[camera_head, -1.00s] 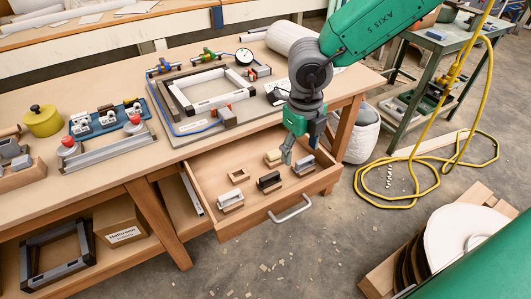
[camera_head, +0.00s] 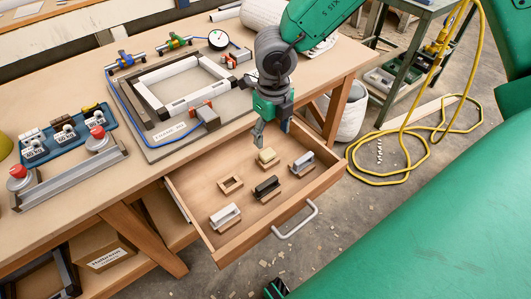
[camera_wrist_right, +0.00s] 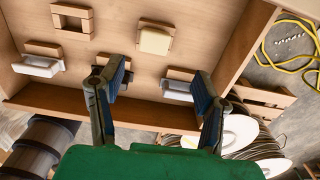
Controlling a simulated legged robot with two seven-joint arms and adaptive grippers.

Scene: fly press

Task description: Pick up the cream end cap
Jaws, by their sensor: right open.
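The cream end cap (camera_head: 266,156) sits on a small wooden block in the open drawer (camera_head: 197,203), near its back. In the right wrist view the cream cap (camera_wrist_right: 155,40) lies beyond the fingertips, between their lines. My right gripper (camera_head: 259,138) points down just above and behind the cap in the head view. In the wrist view the gripper (camera_wrist_right: 163,75) has its fingers wide apart with nothing between them. A dark green and black part at the bottom edge of the head view may be my left gripper; its fingers cannot be made out.
Near the cream cap stand a grey cap (camera_head: 304,160), a black cap (camera_head: 267,186), a white cap (camera_head: 225,216) and an empty wooden holder (camera_head: 230,184). The drawer handle (camera_head: 296,220) sticks out in front. A frame fixture (camera_head: 185,80) is on the bench behind.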

